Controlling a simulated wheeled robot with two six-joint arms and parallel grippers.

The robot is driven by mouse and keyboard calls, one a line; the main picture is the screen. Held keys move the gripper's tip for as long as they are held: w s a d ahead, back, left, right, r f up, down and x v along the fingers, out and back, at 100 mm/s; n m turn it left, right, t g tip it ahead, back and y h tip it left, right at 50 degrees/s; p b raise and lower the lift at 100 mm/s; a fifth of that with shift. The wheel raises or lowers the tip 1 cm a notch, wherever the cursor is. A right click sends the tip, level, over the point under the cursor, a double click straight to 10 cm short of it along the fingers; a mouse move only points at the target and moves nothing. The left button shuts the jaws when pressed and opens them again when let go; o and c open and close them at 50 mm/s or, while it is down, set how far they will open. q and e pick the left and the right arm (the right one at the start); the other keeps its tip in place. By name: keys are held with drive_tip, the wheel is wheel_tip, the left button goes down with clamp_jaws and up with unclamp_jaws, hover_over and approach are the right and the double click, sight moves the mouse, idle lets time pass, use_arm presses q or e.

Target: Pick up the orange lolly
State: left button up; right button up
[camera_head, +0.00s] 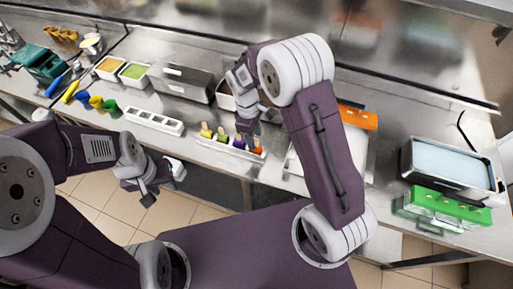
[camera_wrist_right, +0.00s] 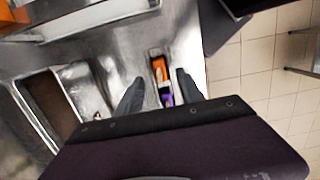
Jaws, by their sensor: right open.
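The orange lolly (camera_head: 257,151) is at the right end of a row of lollies in a narrow holder (camera_head: 215,144) near the counter's front edge. In the right wrist view the orange lolly (camera_wrist_right: 159,72) lies between and a little beyond my fingertips. A purple lolly (camera_head: 239,143) is beside it, and yellow and green ones are further left. My right gripper (camera_head: 248,138) is open and empty, pointing down just above the row; it also shows in the right wrist view (camera_wrist_right: 160,84). My left gripper (camera_head: 162,184) is off the counter's front edge, over the floor; its jaws are unclear.
A white compartment tray (camera_head: 154,122) stands left of the holder. Metal containers (camera_head: 185,83) stand behind. My right arm hides part of the counter.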

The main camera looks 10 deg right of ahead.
drive_tip(key=shift+s+d, duration=0.1)
drive_tip(key=shift+s, duration=0.05)
drive_tip(key=shift+s+f+p, duration=0.1)
drive_tip(key=shift+f+p, duration=0.2)
drive_tip(key=shift+f, duration=0.15)
wheel_tip(320, 180, down, 4)
drive_tip(key=shift+d+f+p, duration=0.15)
drive_tip(key=shift+f+p, duration=0.05)
drive_tip(key=shift+p, duration=0.25)
drive_tip(key=shift+c, duration=0.7)
clamp_jaws()
drive_tip(key=shift+r, duration=0.15)
